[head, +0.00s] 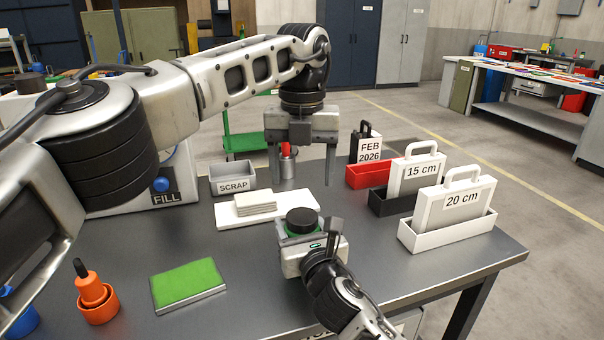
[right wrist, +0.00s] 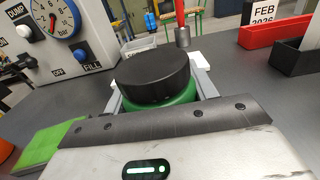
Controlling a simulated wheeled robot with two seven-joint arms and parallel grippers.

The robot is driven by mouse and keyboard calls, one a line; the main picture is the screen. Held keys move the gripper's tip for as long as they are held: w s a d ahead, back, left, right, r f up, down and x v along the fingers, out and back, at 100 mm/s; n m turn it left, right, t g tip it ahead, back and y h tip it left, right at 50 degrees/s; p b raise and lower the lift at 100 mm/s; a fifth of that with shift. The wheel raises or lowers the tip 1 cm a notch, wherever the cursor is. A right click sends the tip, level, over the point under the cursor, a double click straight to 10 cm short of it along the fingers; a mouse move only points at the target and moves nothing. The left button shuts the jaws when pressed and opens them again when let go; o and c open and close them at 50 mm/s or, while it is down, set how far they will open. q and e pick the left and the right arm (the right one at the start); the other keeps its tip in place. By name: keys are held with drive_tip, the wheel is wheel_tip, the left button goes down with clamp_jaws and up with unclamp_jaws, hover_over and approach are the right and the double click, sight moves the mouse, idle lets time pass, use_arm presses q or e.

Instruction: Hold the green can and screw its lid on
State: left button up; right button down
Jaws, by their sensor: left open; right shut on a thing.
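The green can (head: 290,234) is mostly hidden by my right gripper (head: 302,236), which is shut around it. In the right wrist view, the green can (right wrist: 150,118) sits between the two grey fingers. The wide black lid (head: 301,218) rests on top of the can and also fills the middle of the right wrist view (right wrist: 155,75). I cannot tell how tightly the lid is seated. My left gripper (head: 303,181) is open and points down, above and behind the lid, with nothing held between its fingers.
Behind the can are a white board (head: 235,217) with pale pads and a grey SCRAP bin (head: 232,178). A red-topped metal cylinder (head: 288,166) stands farther back. Labelled cases in trays (head: 447,234) line the right.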

sight(302, 215)
use_arm(q)
drive_tip(key=shift+f, duration=4.05)
drive_tip(key=c, duration=1)
drive_tip(key=m, duration=0.3)
drive_tip(key=shift+m, duration=0.3)
drive_tip(key=shift+c, duration=0.2)
